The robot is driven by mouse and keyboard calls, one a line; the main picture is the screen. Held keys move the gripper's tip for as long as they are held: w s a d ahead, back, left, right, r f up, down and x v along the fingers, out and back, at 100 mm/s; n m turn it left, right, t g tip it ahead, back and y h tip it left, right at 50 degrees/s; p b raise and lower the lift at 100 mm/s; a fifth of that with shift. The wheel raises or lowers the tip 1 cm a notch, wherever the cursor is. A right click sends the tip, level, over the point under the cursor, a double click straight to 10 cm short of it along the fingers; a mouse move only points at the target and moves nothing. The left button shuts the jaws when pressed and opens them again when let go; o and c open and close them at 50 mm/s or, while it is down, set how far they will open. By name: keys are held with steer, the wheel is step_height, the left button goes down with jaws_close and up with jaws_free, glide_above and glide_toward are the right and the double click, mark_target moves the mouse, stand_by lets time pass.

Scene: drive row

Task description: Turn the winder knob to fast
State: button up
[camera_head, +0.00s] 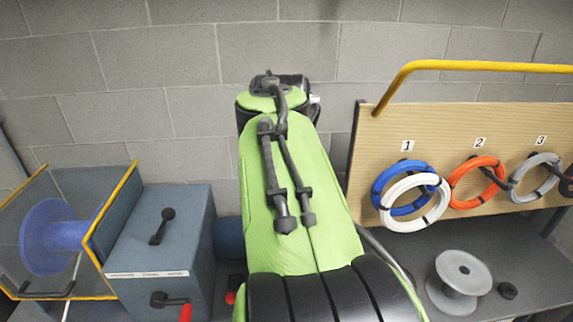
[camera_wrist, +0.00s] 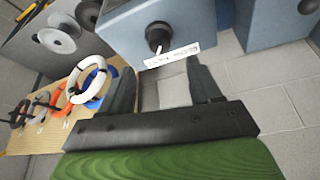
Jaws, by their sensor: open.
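In the wrist view, which shows the scene roughly upside down, a round black knob (camera_wrist: 158,37) with a pale pointer mark sits on the face of a blue-grey box (camera_wrist: 120,22). A white label strip (camera_wrist: 172,55) lies beside the knob; its lettering is too small to read surely. My gripper (camera_wrist: 163,85) is open and empty, with its two dark fingers apart. The knob shows above the gap between them, and the fingers look clear of it. In the head view my green arm hides my gripper, and I cannot make out this knob there.
In the head view a blue-grey box (camera_head: 190,250) with a black lever (camera_head: 162,226) and red-handled crank (camera_head: 184,312) stands left of my arm, beside a caged blue spool (camera_head: 48,237). A coil panel (camera_head: 375,150) and a grey spool (camera_head: 460,273) are right. A block wall closes the back.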

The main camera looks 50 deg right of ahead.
steer(key=p+v, duration=0.2)
steer(key=v, duration=0.5)
steer(key=shift+r, duration=0.15)
